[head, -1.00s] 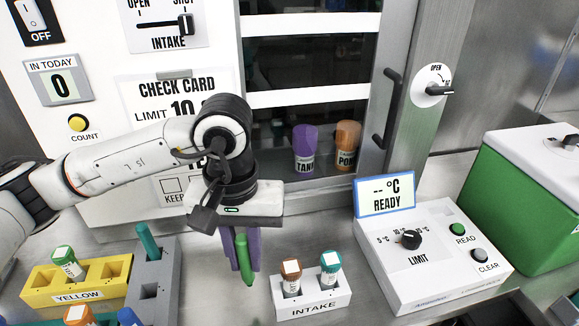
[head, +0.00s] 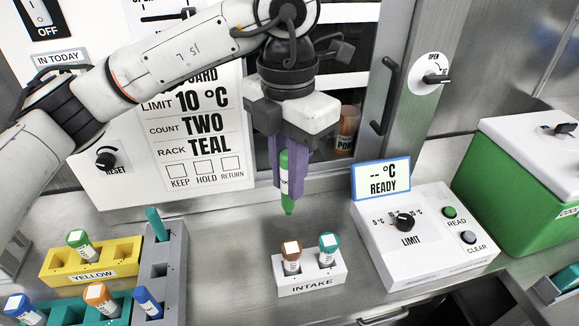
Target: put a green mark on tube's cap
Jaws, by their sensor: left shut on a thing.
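My left gripper (head: 289,170) is shut on a green marker (head: 286,188), held upright with its tip down in the purple fingers. It hangs above and behind the white intake rack (head: 311,283), apart from it. Two capped tubes stand in that rack: a brown-capped tube (head: 291,256) on the left and a teal-capped tube (head: 328,248) on the right. Both caps show a white top patch. No green mark shows on either patch. A green-capped tube (head: 80,244) stands in the yellow rack (head: 124,262). My right gripper is not in view.
A teal rack (head: 66,313) holds blue- and orange-capped tubes. A grey holder (head: 168,262) beside it holds a teal marker (head: 157,223) and a blue one (head: 147,302). A reader box (head: 429,257) shows "-- °C READY". A green cooler (head: 520,190) stands right. The check card (head: 200,125) says 10 °C, TWO, TEAL.

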